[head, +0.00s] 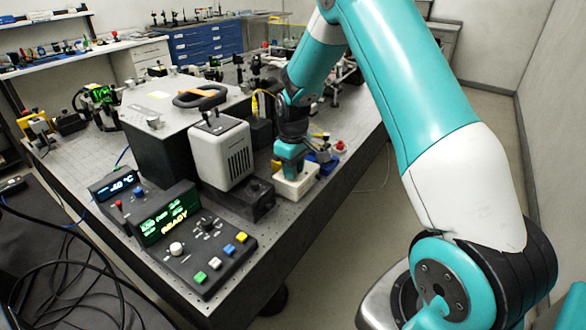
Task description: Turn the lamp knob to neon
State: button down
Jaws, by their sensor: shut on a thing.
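My gripper (289,163) points down onto the top of a small white box (300,187) near the right edge of the bench. Its fingers are shut low at the box top, where the lamp knob appears to be. The knob itself is hidden behind the gripper, so its setting and any neon mark cannot be read.
A grey vented housing (220,153) stands just left of the white box, with a low black block (252,201) in front. A console (190,235) reading READY has a white knob and coloured buttons. A red button (340,147) and blue part lie right of the gripper.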

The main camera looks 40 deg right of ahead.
jog(key=m, duration=0.6)
jog(key=shift+m, duration=0.3)
jog(key=shift+w, duration=0.1)
dwell(0.3)
jog(key=c, duration=1)
grip_release()
notch_tip(320, 180, up, 18)
jog(key=shift+f+b, duration=0.25)
jog(key=shift+b, duration=0.95)
